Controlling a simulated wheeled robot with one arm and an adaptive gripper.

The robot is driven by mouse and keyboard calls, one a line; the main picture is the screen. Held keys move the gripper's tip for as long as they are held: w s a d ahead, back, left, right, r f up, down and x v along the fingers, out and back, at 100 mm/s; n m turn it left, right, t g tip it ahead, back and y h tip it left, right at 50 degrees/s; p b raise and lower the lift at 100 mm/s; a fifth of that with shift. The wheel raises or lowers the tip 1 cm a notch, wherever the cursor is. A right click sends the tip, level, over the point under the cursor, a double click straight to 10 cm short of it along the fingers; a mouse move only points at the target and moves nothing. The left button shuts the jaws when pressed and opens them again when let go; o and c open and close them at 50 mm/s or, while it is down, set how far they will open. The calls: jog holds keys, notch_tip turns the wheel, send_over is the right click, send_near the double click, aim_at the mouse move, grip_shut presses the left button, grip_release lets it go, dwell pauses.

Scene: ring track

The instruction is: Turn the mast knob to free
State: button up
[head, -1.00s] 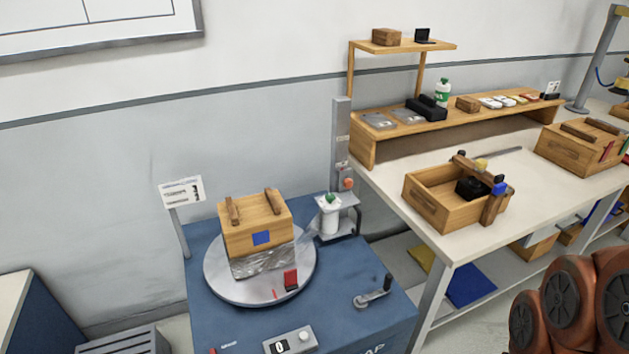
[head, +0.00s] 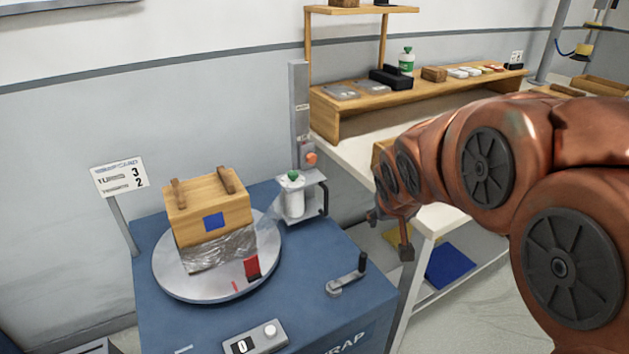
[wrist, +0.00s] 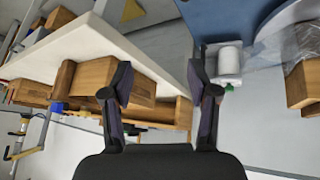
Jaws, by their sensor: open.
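The grey mast (head: 299,115) stands at the back right corner of the blue wrapping machine. An orange-red mast knob (head: 310,158) sits low on it, above the film carriage; its setting is too small to read. The white film roll (head: 291,196) stands on the carriage beside the mast, and its film runs to the wrapped wooden crate (head: 208,205) on the turntable. My gripper (head: 392,235) is right of the machine, by the bench's front edge, apart from the knob. In the wrist view my gripper (wrist: 160,85) is open and empty, with the film roll (wrist: 229,60) beyond its right finger.
The white bench (head: 350,150) with a wooden shelf lies right of the mast. Floor shows between machine and bench.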

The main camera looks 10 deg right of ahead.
jog(key=w+f+n+t+y+b, duration=0.1)
jog(key=w+f+t+b, duration=0.3)
jog(key=w, duration=0.6)
jog(key=w+t+b, duration=0.3)
jog(key=w+b, duration=0.3)
jog(key=w, duration=0.4)
jog(key=n+t+y+b, duration=0.4)
jog(key=y+b, duration=0.3)
jog(key=b, duration=0.2)
send_near(313, 160)
jog(key=shift+b+x, duration=0.4)
jog(key=shift+x, duration=0.4)
jog(key=b+x, duration=0.1)
jog(key=x, duration=0.5)
jog(key=shift+f, duration=0.15)
jog(key=shift+w+a, duration=0.2)
jog(key=shift+w, duration=0.4)
grip_shut()
